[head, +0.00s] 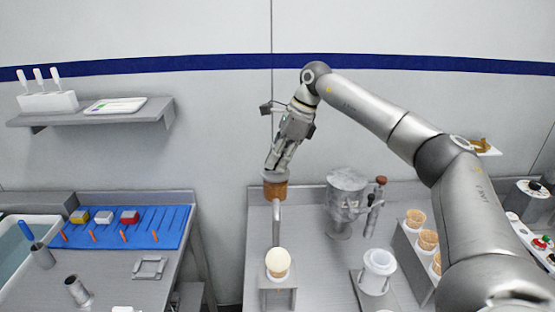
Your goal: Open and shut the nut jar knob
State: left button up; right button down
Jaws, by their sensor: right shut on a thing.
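The nut jar (275,190) shows as a small brown container with a grey top, at the back edge of the right counter, left of the metal machine. My right gripper (276,164) reaches down from above and is shut on the knob at the jar's top. The fingers hide the knob, so its turn cannot be made out. The jar looks upright. My left gripper is not in view.
An ice cream cone (278,264) stands in a holder in front of the jar. A metal machine (347,200) with a red-tipped lever and a white cup (377,270) are to the right. A cone rack (405,245) stands beyond. A blue mat (130,228) lies on the left counter.

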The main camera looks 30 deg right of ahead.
jog(key=shift+m, duration=0.3)
jog(key=m+t+b, duration=0.1)
jog(key=m, duration=0.1)
jog(key=shift+m+h, duration=0.3)
jog(key=shift+h, duration=0.1)
jog(key=m+b, duration=0.1)
jog(key=m, duration=0.1)
jog(key=m+t+h+b, duration=0.1)
jog(key=m, duration=0.1)
jog(key=shift+a+m+h, duration=0.2)
jog(key=shift+m+h, duration=0.1)
jog(key=m, duration=0.2)
jog(key=m+h+b, duration=0.1)
jog(key=m, duration=0.1)
jog(key=shift+a+r+h, duration=0.1)
jog(key=shift+r+h, duration=0.05)
jog(key=shift+h, duration=0.15)
jog(key=shift+m+h+b, duration=0.5)
jog(key=shift+m+h, duration=0.1)
jog(key=shift+m, duration=1.2)
jog(key=shift+r, duration=0.15)
jog(key=c, duration=1.7)
grip_release()
jog(key=shift+o, duration=0.7)
jog(key=shift+f, duration=0.2)
